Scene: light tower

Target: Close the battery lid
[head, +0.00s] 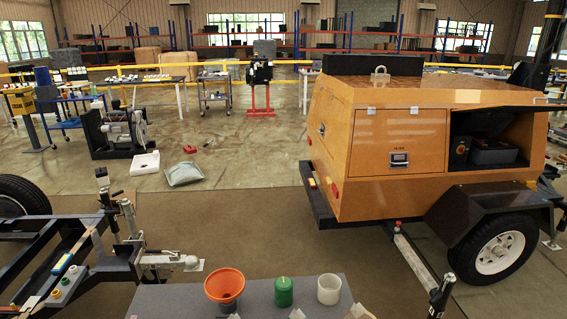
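An orange light tower trailer (385,190) stands at the right on black wheels. Its right side has an open compartment (490,155) with a dark grey box (493,152) inside, perhaps the battery. A dark panel (535,107) sticks out along the top edge of this opening and looks like a raised lid; I cannot tell for sure that it is the battery lid. A closed orange door (403,141) with a latch is left of the opening. Neither of my grippers shows in the head view.
A grey table (180,302) at the bottom holds an orange bowl (225,286), a green cylinder (284,292) and a white cup (329,289). A black trailer frame (85,255) stands at the left. Brown floor between frame and trailer is mostly free. A grey bag (184,174) lies behind.

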